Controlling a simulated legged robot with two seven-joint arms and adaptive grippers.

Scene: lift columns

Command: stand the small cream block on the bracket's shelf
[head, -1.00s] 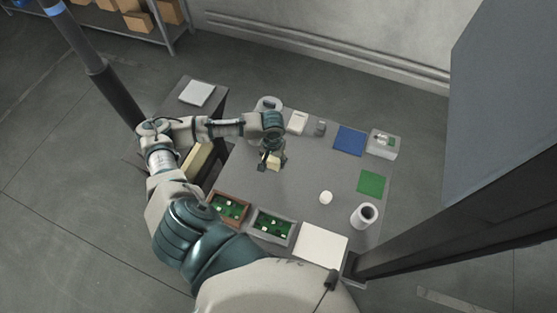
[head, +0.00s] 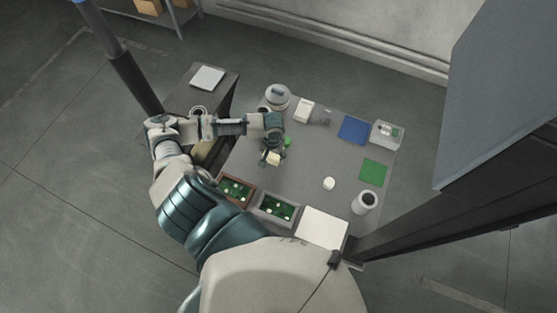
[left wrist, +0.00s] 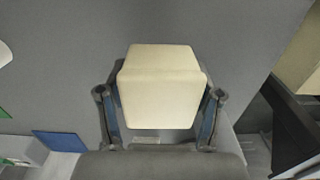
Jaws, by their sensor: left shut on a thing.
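The small cream block (left wrist: 162,88) is between the two fingers of my left gripper (left wrist: 160,108) in the left wrist view, which is shut on it. In the head view my left gripper (head: 271,153) holds the block (head: 273,158) over the left part of the grey table; its height above the top is hard to judge. A tan upright piece (head: 203,148) beside the table's left side, partly hidden by my left arm, may belong to the bracket. A tan surface (left wrist: 303,48) also shows at the right of the left wrist view. No shelf is clearly visible. My right gripper is out of view.
On the grey table (head: 305,150) are a round canister (head: 277,97), a blue mat (head: 353,130), a green mat (head: 373,173), a white round piece (head: 329,184), a cup (head: 364,202) and two trays of green boards (head: 277,208). The middle is clear.

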